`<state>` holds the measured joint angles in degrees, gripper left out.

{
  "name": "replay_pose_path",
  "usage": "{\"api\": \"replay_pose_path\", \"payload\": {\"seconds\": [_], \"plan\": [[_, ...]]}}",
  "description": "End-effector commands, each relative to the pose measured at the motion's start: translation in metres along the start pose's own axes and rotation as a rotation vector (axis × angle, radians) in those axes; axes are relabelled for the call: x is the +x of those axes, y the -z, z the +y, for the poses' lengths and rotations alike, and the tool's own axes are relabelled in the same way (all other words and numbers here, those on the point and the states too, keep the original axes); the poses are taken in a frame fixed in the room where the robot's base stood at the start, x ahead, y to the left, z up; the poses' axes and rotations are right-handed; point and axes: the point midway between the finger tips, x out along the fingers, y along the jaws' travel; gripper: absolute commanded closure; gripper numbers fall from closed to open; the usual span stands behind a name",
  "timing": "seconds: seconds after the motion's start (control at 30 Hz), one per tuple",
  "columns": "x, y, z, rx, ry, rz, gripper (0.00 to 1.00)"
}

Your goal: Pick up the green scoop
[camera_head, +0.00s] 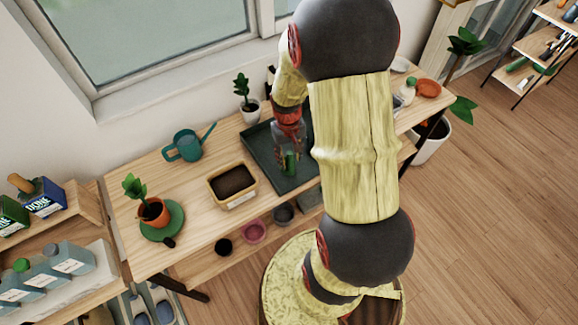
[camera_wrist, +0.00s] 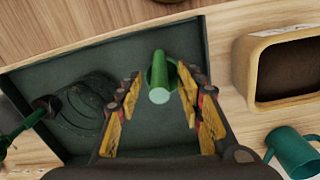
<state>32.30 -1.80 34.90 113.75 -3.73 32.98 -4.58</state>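A green scoop (camera_head: 290,162) sits in the dark green tray (camera_head: 262,150) on the wooden bench. My gripper (camera_wrist: 160,84) is open, with one finger on each side of the scoop and a visible gap on both sides. In the head view my gripper (camera_head: 288,150) is above the tray around the scoop, partly hidden by my arm.
A soil-filled planter box (camera_head: 232,184) stands beside the tray. A teal watering can (camera_head: 186,145) and a potted plant on a green saucer (camera_head: 153,210) are further left. A dark ribbed object (camera_wrist: 82,105) lies in the tray, left in the wrist view.

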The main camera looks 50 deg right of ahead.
Motion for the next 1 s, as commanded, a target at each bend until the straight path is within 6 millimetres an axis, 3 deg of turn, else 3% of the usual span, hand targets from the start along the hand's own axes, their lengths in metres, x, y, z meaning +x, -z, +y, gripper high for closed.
{"api": "replay_pose_path", "payload": {"seconds": [0.1, 0.3, 1.0], "plan": [[0.0115, 0.0003, 0.0000, 0.000, 0.000, 0.001, 0.62], [0.0108, 0.0005, -0.0001, 0.000, 0.000, 0.002, 0.62], [0.0107, 0.0004, -0.0002, 0.000, 0.000, 0.001, 1.00]]}}
